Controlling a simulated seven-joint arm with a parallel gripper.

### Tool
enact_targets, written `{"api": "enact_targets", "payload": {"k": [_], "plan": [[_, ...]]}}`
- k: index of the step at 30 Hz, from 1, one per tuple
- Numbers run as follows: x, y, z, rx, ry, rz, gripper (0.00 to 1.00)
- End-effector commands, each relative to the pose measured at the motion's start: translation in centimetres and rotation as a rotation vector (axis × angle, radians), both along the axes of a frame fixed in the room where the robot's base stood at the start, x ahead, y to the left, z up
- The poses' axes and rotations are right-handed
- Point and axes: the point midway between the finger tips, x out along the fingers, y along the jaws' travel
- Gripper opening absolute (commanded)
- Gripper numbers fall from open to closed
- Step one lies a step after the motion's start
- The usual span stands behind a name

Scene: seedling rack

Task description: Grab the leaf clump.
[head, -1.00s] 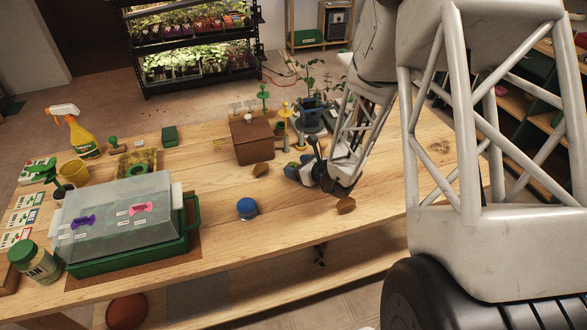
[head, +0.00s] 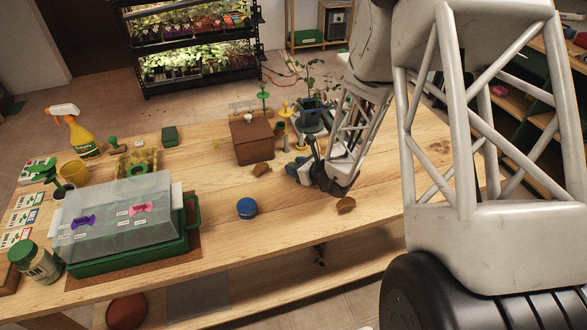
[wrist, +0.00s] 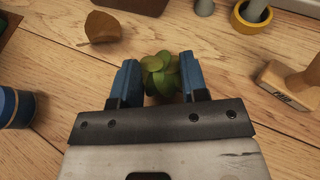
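The leaf clump (wrist: 161,75) is a small bunch of rounded green leaves on the wooden table. In the wrist view it lies between the two blue fingers of my gripper (wrist: 158,68), one finger on each side. The fingers are apart, with the leaves filling most of the gap. I cannot tell whether either finger touches them. In the head view my gripper (head: 293,168) is low over the table, right of the brown box, and the clump cannot be made out clearly.
Brown chunks lie on the table, one (wrist: 103,27) ahead-left of my gripper and another (head: 346,205) nearer the front edge. A wooden stamp (wrist: 290,84) is close on the right. The brown box (head: 252,140) stands behind.

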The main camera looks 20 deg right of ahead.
Motion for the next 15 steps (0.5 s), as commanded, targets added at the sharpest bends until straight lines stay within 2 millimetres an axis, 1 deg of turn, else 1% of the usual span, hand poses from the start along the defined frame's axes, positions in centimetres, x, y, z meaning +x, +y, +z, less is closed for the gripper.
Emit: {"api": "enact_targets", "payload": {"k": [1,2,11,15], "plan": [[0.00,0.00,0.00,0.000,0.000,0.000,0.22],[0.00,0.00,0.00,0.000,0.000,0.000,0.18],[0.01,-0.01,0.09,0.000,0.000,0.000,0.18],[0.02,-0.01,0.46,0.000,-0.001,0.000,0.18]]}}
